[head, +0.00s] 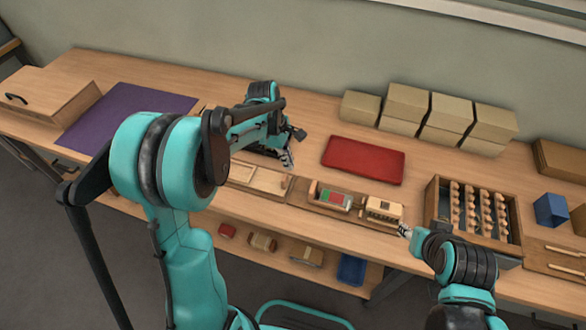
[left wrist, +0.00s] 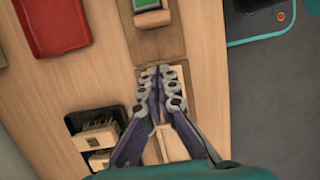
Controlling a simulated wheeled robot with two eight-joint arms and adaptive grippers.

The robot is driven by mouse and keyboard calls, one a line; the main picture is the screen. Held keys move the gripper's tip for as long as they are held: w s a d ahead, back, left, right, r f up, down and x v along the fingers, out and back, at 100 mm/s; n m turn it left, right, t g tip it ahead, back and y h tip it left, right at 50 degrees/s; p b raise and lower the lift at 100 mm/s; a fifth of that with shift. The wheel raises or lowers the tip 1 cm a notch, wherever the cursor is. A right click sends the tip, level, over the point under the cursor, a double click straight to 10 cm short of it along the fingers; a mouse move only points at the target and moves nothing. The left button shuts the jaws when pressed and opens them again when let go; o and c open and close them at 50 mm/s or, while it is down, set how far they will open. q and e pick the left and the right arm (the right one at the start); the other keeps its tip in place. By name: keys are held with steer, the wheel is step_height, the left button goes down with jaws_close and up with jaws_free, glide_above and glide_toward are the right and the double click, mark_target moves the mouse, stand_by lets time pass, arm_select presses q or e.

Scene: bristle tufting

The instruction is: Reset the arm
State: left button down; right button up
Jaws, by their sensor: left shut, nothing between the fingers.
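My left arm comes in from the left in the head view and reaches over the wooden workbench (head: 120,75). My left gripper (head: 287,160) hangs above the bench, left of the red mat (head: 363,160). In the left wrist view the left gripper (left wrist: 161,85) has its fingers together with nothing between them, above a light wooden block or tray (left wrist: 172,143). My right gripper (head: 405,231) is at the bench's front edge, close to a small brush block (head: 383,209). Its fingers are too small to tell open from shut.
A wooden rack with several turned handles (head: 431,202) stands right of the brush block. Stacked tan boxes (head: 405,103) stand at the back. A purple mat (head: 125,112) and a wooden box (head: 45,88) lie at left. A blue block (head: 550,210) is at right. A lower shelf holds small items.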

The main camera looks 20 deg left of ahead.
arm_select(q)
steer(key=s+r+m+t+y, duration=0.1)
steer(key=s+r+m+t, duration=0.2)
steer(key=s+m, duration=0.5)
steer(key=s+r+m+t+y, duration=0.1)
steer(key=s+r+m+t, duration=0.3)
steer(key=s+m, duration=0.5)
step_height(320, 180, up, 2)
steer(key=shift+s+r+m+y, duration=0.2)
steer(key=shift+s+m+y, duration=0.1)
steer(key=shift+s+y, duration=0.1)
